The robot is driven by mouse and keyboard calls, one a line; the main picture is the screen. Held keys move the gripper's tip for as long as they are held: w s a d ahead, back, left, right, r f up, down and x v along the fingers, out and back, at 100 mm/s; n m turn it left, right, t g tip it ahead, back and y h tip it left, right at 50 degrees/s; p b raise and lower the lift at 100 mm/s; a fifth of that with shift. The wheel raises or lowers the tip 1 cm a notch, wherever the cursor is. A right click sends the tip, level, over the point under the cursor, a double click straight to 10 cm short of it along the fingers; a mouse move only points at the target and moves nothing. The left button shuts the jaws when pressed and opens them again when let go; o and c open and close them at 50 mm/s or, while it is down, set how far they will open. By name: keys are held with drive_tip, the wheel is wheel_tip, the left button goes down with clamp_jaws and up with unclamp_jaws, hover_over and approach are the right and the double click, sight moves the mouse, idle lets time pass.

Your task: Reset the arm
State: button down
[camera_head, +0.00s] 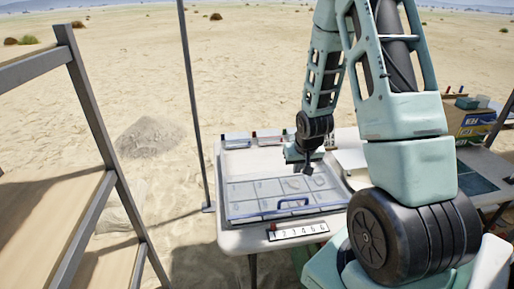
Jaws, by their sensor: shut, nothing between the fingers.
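My arm rises from the lower right and bends down over the white table (232,237). My gripper (307,170) hangs above the back right part of a flat tray (250,208). Its fingers look small and dark, and they are shut with nothing between them. The tray has a grid of numbered compartments and a blue handle on its front side.
A numbered scale strip (298,231) lies at the table's front edge. Several small containers (237,141) line the back edge. A yellow box (470,125) stands at the right. A shelf (85,130) and a thin pole (190,95) stand at the left. Sand lies beyond.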

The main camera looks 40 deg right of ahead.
drive_tip(key=a+r+n+g+y, duration=0.1)
drive_tip(key=a+r+n, duration=0.25)
drive_tip(key=a, duration=0.85)
drive_tip(key=a+r+n+y, duration=0.25)
drive_tip(key=a+r, duration=0.25)
drive_tip(key=a, duration=0.6)
drive_tip(key=s+a+r+n+g, duration=0.1)
drive_tip(key=s+a+r+n, duration=0.2)
drive_tip(key=s+a, duration=0.5)
drive_tip(key=s+a+r+n+g, duration=0.1)
drive_tip(key=s+a+r+n, duration=0.3)
drive_tip(key=s+a, duration=0.5)
drive_tip(key=shift+s+n+g+h, duration=0.3)
drive_tip(key=shift+n+h, duration=0.05)
drive_tip(key=shift+n, duration=0.25)
drive_tip(key=shift+a, duration=0.1)
